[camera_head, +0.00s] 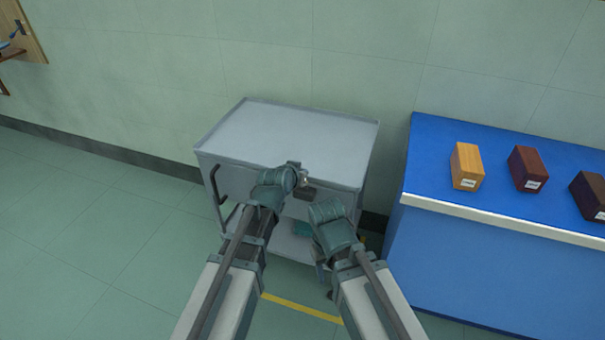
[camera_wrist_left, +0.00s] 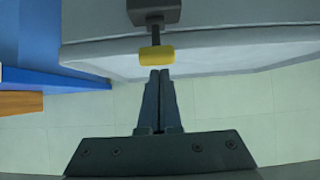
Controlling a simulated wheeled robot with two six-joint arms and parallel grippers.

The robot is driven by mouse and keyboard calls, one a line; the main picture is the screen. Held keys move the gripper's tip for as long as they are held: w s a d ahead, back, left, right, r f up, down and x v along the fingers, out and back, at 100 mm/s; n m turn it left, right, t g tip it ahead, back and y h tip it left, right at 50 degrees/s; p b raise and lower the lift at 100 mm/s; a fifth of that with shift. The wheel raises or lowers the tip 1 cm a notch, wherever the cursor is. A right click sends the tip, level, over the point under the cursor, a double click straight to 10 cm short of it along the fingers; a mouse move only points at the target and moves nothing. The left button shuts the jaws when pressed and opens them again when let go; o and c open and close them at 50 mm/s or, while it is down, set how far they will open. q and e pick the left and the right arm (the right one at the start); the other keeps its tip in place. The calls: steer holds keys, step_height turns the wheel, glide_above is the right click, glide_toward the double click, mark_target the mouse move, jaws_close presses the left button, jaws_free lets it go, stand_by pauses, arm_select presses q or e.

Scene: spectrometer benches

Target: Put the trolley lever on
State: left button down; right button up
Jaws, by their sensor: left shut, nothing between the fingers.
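The grey trolley (camera_head: 290,130) stands against the wall, and its edge also shows in the left wrist view (camera_wrist_left: 230,42). Its lever has a yellow grip (camera_wrist_left: 157,54) on a short dark stem, coming out of a dark block (camera_wrist_left: 153,12). My left gripper (camera_wrist_left: 160,74) is shut and empty. Its fingertips point at the yellow grip, very close to it; I cannot tell if they touch. In the head view my left gripper (camera_head: 303,178) is at the trolley's front side, and the lever is not clear there. My right gripper is mostly hidden behind its own arm.
A blue bench (camera_head: 450,265) stands just right of the trolley, with wooden blocks on top, one light (camera_head: 466,167) and two darker. A dark handle (camera_head: 214,184) sticks out at the trolley's left. Yellow tape (camera_head: 302,307) marks the floor. The floor at left is clear.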

arm_select(q)
steer(key=shift+r+p, duration=0.85)
steer(key=shift+w+d+r, duration=0.1)
steer(key=shift+w+r, duration=0.1)
steer(key=shift+w, duration=0.15)
steer(key=p+v, duration=0.5)
steer(key=v, duration=0.3)
steer(key=shift+r, duration=0.3)
